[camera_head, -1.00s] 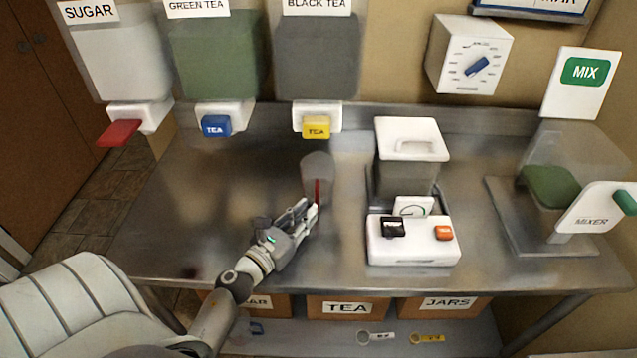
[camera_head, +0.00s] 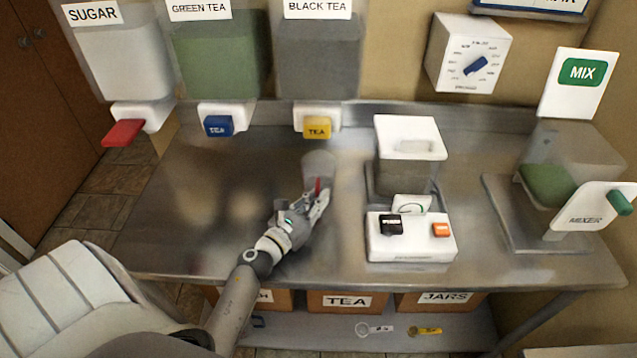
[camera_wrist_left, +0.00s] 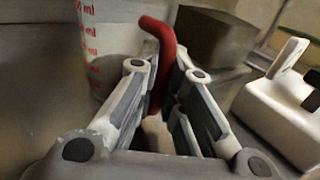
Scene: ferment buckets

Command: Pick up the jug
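The jug (camera_head: 319,165) is a clear measuring jug with a red handle, standing upright on the steel table below the black tea dispenser. In the left wrist view its wall with red ml marks (camera_wrist_left: 108,45) is at upper left, and its red handle (camera_wrist_left: 163,45) runs down between my fingers. My left gripper (camera_head: 322,196) is at the handle on the jug's near side. Its fingers (camera_wrist_left: 168,62) are apart on either side of the handle, with a gap visible on the right. The handle's lower part is hidden between the fingers. My right gripper is not in view.
A white scale (camera_head: 412,240) with black and orange buttons stands right of the jug, before a white-lidded container (camera_head: 408,135). Dispenser levers (camera_head: 317,128) hang behind. A mixer (camera_head: 560,205) stands far right. The table's left part is clear.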

